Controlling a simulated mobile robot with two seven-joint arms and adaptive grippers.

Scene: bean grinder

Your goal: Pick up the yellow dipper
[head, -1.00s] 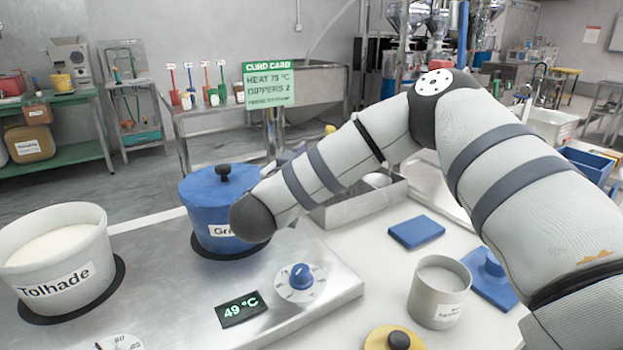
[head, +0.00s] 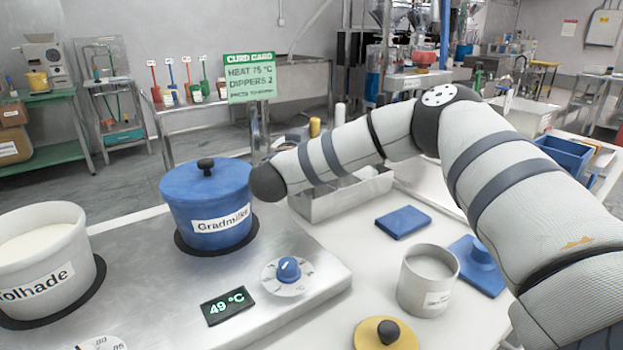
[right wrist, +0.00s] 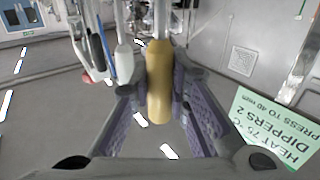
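The yellow dipper (right wrist: 159,80) shows in the right wrist view as a thick yellow handle hanging upright. My right gripper (right wrist: 160,90) is open, with its purple-padded fingers on either side of this handle. A gap shows at the left finger; I cannot tell whether the right finger touches. In the head view a small yellow piece (head: 315,127) shows behind my right arm, probably the same handle. My right gripper is mostly hidden there behind the arm. My left gripper is not in view.
Other handles, including a white one (right wrist: 123,60), hang left of the yellow one. The green card (head: 251,78) stands close by. A blue pot (head: 207,195) and white pot (head: 45,255) stand on the hotplate (head: 150,310). A metal tray (head: 345,197) lies under my forearm.

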